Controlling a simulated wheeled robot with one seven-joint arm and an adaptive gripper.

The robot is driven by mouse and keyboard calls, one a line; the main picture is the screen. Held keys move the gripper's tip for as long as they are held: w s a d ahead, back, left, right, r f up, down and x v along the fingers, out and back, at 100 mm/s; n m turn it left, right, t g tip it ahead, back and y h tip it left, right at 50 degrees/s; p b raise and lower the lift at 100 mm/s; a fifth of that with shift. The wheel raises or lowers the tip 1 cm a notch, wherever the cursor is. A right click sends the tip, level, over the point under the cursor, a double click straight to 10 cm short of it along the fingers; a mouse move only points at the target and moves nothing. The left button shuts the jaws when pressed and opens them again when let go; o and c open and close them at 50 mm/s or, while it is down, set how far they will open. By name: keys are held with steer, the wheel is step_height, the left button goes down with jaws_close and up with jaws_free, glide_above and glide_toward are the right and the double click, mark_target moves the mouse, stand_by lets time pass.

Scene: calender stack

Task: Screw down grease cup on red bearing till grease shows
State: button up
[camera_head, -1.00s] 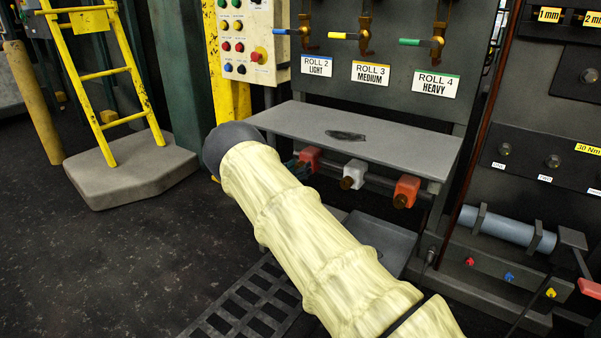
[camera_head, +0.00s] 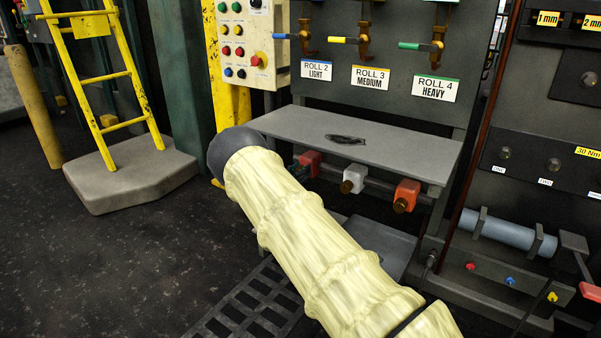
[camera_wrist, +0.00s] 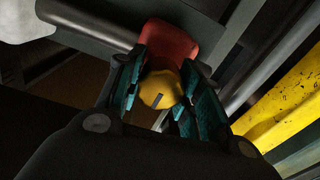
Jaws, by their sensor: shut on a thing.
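The red bearing (camera_head: 312,159) is the leftmost of three blocks under the grey shelf, and its lower part is partly hidden by my arm. In the wrist view the red bearing (camera_wrist: 172,40) sits just beyond the brass-yellow grease cup (camera_wrist: 160,88), which has a dark slot mark on its end. My gripper (camera_wrist: 160,95) is shut on the grease cup, with teal finger pads on both sides of it. No grease can be made out in either view. In the head view my cream-sleeved arm hides most of my gripper.
A white bearing (camera_head: 354,178) and an orange bearing (camera_head: 406,194) sit to the right. The grey shelf (camera_head: 400,150) juts out above them. A yellow post (camera_wrist: 290,110) stands close beside my gripper. A floor grate (camera_head: 245,310) lies below my arm.

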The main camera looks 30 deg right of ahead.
steer(key=m+p, duration=0.2)
steer(key=m, duration=0.1)
steer(key=shift+m, duration=0.4)
steer(key=shift+s+m+p, duration=0.1)
steer(key=shift+m+p, duration=0.75)
steer(key=shift+m, duration=1.05)
steer(key=shift+f, duration=0.1)
steer(key=o, duration=1)
steer(key=shift+o, duration=0.2)
